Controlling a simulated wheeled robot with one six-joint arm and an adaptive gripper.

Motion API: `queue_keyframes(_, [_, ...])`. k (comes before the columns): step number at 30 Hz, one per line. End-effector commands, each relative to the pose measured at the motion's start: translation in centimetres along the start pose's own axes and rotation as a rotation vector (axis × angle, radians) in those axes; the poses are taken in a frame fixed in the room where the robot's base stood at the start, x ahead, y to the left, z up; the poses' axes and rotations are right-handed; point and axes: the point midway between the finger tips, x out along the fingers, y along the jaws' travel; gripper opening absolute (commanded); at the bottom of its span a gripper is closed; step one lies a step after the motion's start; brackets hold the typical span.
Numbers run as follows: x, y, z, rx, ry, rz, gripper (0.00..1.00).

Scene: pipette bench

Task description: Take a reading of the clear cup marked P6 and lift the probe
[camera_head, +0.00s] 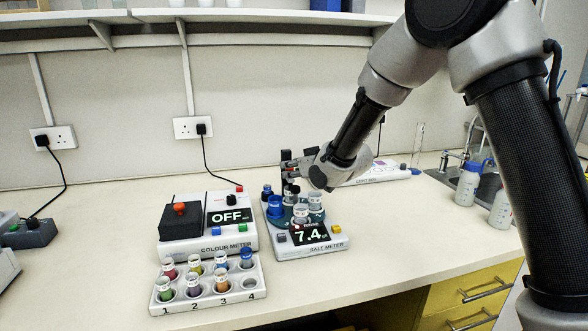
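Clear cups (315,200) stand at the right and front (301,212), and a blue one (275,205) at the left. Their marks are too small to read, so I cannot tell which is P6. My gripper (291,168) is above the back of the platform, by a dark upright part (285,173). The fingers are small and partly hidden; I cannot tell whether they grip anything. The probe cannot be made out clearly.
A colour meter (207,225) reading OFF stands left of the salt meter. A white rack (210,289) of several coloured tubes is in front of it. Bottles (467,186) stand by the sink at right. The front right bench is clear.

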Motion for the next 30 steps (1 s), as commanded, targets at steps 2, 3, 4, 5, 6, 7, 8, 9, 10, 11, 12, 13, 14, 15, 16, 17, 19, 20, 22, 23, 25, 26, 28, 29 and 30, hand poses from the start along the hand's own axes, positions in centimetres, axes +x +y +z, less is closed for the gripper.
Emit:
queue_keyframes(2, [0.0,0.0,0.0,0.000,0.000,0.000,0.14])
queue_keyframes(3, [0.0,0.0,0.0,0.000,0.000,0.000,0.07])
queue_keyframes(4, [0.0,0.0,0.0,0.000,0.000,0.000,0.02])
queue_keyframes(5, [0.0,0.0,0.0,0.000,0.000,0.000,0.00])
queue_keyframes(6, [0.0,0.0,0.0,0.000,0.000,0.000,0.00])
queue_keyframes(7, [0.0,0.0,0.0,0.000,0.000,0.000,0.00])
queue_keyframes(8, [0.0,0.0,0.0,0.000,0.000,0.000,0.00])
queue_keyframes(9, [-0.1,0.0,-0.1,0.000,0.000,0.000,0.00])
queue_keyframes(10, [-0.1,0.0,-0.2,0.000,0.001,0.000,0.00])
queue_keyframes(11, [-0.2,0.0,-0.6,0.000,0.002,0.000,0.00])
queue_keyframes(12, [-0.5,0.0,-1.1,-0.001,0.003,0.000,0.00])
queue_keyframes(13, [-0.7,0.0,-1.7,-0.001,0.004,-0.001,0.00])
queue_keyframes(14, [-0.9,0.0,-2.2,-0.001,0.005,-0.001,0.00])
queue_keyframes(15, [-1.2,0.0,-3.0,-0.002,0.005,0.000,0.00])
queue_keyframes(16, [-1.4,0.0,-3.5,-0.001,0.006,0.000,0.00])
queue_keyframes(17, [-1.6,0.0,-4.0,0.000,0.005,0.000,0.00])
queue_keyframes(19, [-2.0,0.0,-4.8,-0.001,0.004,-0.001,0.00])
queue_keyframes(20, [-2.1,0.0,-5.0,-0.001,0.002,0.000,0.00])
queue_keyframes(22, [-2.2,0.0,-5.3,-0.001,0.002,0.000,0.00])
queue_keyframes(23, [-2.2,0.0,-5.3,-0.001,0.002,0.000,0.00])
queue_keyframes(25, [-2.2,0.0,-5.3,0.000,0.003,0.000,0.00])
queue_keyframes(26, [-2.2,0.0,-5.4,0.000,0.003,0.000,0.00])
queue_keyframes(28, [-2.2,0.0,-5.4,0.000,0.004,0.000,0.00])
queue_keyframes(29, [-2.2,0.0,-5.4,0.000,0.005,0.000,0.00])
queue_keyframes(30, [-2.2,0.0,-5.5,0.000,0.005,0.000,0.26])
